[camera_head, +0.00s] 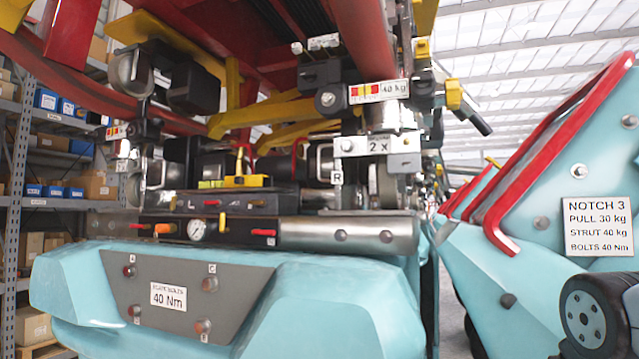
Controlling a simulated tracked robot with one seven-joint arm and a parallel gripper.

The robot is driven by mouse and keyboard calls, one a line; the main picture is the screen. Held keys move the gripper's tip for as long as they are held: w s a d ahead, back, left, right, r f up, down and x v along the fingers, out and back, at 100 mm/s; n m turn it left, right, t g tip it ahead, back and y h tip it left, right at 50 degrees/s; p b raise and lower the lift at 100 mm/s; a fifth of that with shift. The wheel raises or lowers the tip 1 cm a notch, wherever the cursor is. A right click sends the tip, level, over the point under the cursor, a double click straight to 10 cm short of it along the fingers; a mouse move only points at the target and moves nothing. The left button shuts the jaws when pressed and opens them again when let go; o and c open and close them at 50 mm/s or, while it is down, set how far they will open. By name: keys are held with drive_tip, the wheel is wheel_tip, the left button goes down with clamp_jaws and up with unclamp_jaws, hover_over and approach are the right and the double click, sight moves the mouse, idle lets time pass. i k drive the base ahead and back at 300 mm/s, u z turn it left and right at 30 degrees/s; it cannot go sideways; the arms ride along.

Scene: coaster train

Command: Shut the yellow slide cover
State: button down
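A small yellow block (247,181) with an upright yellow stem sits on top of the black panel in the middle of the car's front. It may be the slide cover, but I cannot tell for sure, nor whether it is open. A smaller yellow-green strip (211,184) lies just left of it. The black panel (265,203) carries red levers and small white markings. My gripper is not in view.
Below the panel are a round gauge (197,227) and a metal tube (340,234). The turquoise car nose (310,310) juts forward. Wheel assemblies and a red rail (375,35) crowd above. Another turquoise body (555,240) with red bars stands right. Shelves (20,150) stand left.

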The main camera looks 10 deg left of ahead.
sight(246, 181)
drive_tip(key=z, duration=0.1)
drive_tip(key=k, duration=1.45)
drive_tip(key=u, duration=0.9)
drive_tip(key=i, duration=1.05)
drive_tip(key=z, duration=0.05)
